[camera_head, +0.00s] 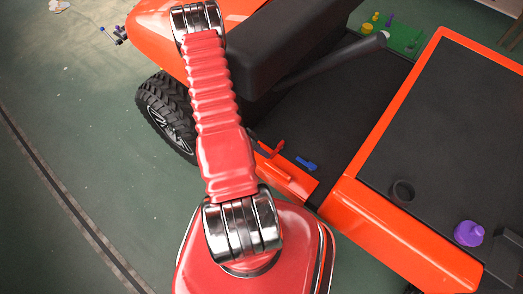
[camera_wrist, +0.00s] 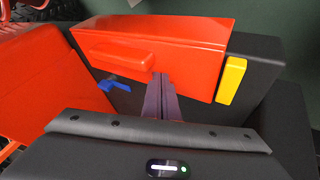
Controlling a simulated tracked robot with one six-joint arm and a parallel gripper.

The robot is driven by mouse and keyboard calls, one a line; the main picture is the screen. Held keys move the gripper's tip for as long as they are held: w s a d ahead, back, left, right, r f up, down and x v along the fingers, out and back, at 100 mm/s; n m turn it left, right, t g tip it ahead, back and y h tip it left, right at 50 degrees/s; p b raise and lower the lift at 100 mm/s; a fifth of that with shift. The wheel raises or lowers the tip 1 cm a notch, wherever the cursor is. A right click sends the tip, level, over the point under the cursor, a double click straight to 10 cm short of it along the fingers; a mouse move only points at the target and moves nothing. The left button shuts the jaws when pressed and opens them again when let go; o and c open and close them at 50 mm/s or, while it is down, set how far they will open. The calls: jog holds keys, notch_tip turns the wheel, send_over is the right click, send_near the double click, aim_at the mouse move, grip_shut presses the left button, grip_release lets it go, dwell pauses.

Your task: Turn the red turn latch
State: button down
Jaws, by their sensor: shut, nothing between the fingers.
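The red turn latch (camera_head: 270,149) shows in the head view as a small red piece at the inner edge of the cart's orange side, left of a blue latch (camera_head: 306,163). In the wrist view a raised red bar (camera_wrist: 122,56), which looks like the latch, lies lengthwise on an orange-red panel (camera_wrist: 190,45). My gripper (camera_wrist: 162,78) shows in the wrist view as dark fingers held together, empty. Its tips appear just beyond the bar's right end; I cannot tell whether they touch it. In the head view my red arm hides the gripper.
The blue latch (camera_wrist: 114,84) sits close below the bar in the wrist view, and a yellow block (camera_wrist: 232,81) is to the right. A dark ring (camera_head: 403,191) and a purple knob (camera_head: 468,233) are on the cart's right part. Green floor is open at left.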

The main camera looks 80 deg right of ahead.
jog(key=shift+w+d, duration=0.1)
jog(key=shift+d, duration=0.05)
jog(key=shift+w+d, duration=0.4)
jog(key=shift+d, duration=0.1)
jog(key=shift+w+r, duration=0.1)
dwell(0.4)
